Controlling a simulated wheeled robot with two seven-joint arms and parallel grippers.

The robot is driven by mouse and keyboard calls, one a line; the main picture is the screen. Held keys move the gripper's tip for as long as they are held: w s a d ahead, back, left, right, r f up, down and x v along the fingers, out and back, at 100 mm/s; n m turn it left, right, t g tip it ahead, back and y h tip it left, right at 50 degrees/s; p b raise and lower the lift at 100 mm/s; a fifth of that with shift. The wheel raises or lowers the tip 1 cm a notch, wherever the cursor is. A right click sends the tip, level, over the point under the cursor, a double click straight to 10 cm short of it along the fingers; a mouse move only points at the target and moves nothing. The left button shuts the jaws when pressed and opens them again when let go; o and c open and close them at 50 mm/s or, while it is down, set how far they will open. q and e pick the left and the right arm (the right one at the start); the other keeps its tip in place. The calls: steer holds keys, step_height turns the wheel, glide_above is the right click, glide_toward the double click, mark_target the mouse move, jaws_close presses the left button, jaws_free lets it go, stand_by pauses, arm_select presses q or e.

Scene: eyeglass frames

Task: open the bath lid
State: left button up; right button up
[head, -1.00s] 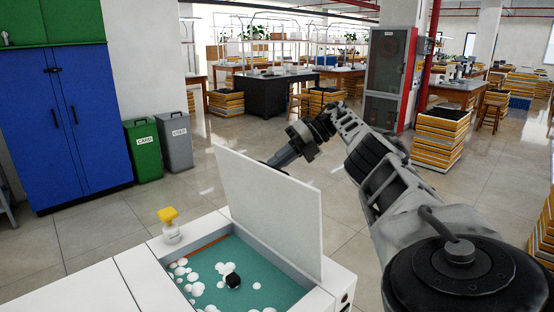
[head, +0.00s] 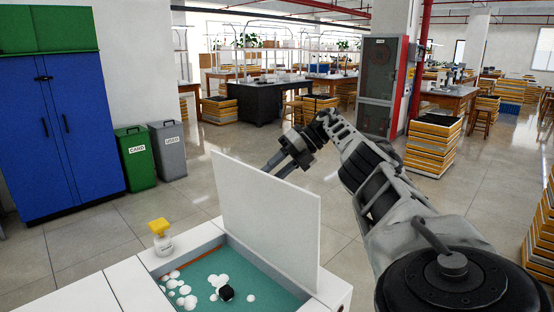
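My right arm reaches in from the right, and my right gripper (head: 276,168) is behind the lid's top edge. My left gripper is not in view.
A bottle with a yellow top (head: 161,237) stands on the bath's left rim. A green bin (head: 136,160), a grey bin (head: 169,150) and a blue cabinet (head: 62,140) stand at the left. The floor behind the lid is clear.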

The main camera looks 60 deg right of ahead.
steer(key=shift+s+a+r+b, duration=0.2)
steer(key=shift+a+r+b, duration=0.05)
steer(key=shift+r, duration=0.4)
steer(key=shift+s+a+r+b, duration=0.2)
steer(key=shift+a+r, duration=0.05)
steer(key=shift+r, duration=0.35)
arm_select(q)
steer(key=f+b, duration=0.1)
steer(key=b, duration=0.2)
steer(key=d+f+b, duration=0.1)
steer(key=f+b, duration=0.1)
steer(key=b, duration=0.2)
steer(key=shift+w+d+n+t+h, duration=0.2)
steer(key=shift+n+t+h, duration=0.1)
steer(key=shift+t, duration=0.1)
arm_select(e)
steer(key=s+a+r, duration=0.7)
steer(key=a+r, duration=0.1)
steer(key=a, duration=0.2)
steer(key=shift+s+a+r, duration=0.15)
steer(key=shift+a+r, duration=0.15)
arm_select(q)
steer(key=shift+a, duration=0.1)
arm_select(e)
steer(key=shift+r, duration=0.1)
